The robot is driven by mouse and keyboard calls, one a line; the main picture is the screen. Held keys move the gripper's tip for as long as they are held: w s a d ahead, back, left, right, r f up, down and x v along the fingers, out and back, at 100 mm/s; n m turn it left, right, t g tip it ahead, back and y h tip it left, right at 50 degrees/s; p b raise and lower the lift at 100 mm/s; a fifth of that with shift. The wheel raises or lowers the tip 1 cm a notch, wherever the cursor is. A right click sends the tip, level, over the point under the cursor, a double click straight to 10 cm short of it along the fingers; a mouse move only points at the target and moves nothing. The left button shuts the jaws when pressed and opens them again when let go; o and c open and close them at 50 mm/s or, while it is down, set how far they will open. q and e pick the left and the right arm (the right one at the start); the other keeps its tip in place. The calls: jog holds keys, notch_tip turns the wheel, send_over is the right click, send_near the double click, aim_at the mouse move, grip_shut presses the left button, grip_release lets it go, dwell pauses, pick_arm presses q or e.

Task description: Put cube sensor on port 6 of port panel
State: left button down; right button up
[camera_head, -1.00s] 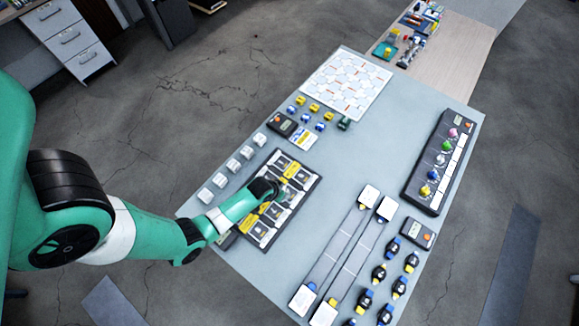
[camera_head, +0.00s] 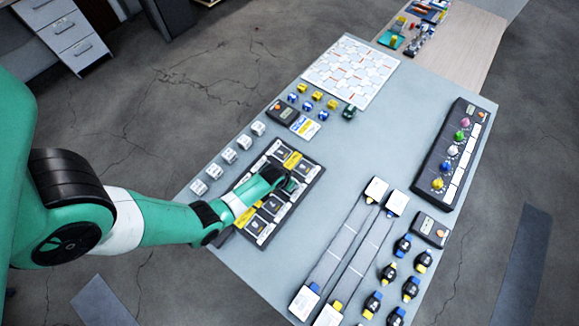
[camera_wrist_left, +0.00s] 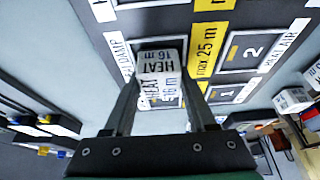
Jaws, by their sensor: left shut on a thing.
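The port panel (camera_head: 292,161) is a dark board with framed ports and yellow and white labels, on the left part of the grey table. My left gripper (camera_head: 290,184) is over its right half in the head view. In the left wrist view, the gripper (camera_wrist_left: 160,90) is shut on a white cube sensor (camera_wrist_left: 160,63) marked "HEAT 16 m". The cube covers most of a framed port beside a partly hidden label ending in "DAMP". I cannot tell whether it touches the port. Ports 1 (camera_wrist_left: 222,94) and 2 (camera_wrist_left: 250,52) show to its right. The right gripper is not in view.
Several white cubes (camera_head: 229,155) stand in a row left of the panel. Small yellow and blue blocks (camera_head: 317,95) and a patterned board (camera_head: 350,72) lie behind. Slider tracks (camera_head: 345,255), dark knobs (camera_head: 388,273) and a knob box (camera_head: 450,160) are at right. The table's middle is clear.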

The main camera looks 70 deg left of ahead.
pick_arm(q)
jog(key=shift+f, duration=0.25)
jog(key=shift+c, duration=1)
grip_release()
jog(key=shift+r, duration=0.1)
jog(key=p+v, duration=1.1)
jog(key=v, duration=0.1)
jog(key=shift+r, duration=0.2)
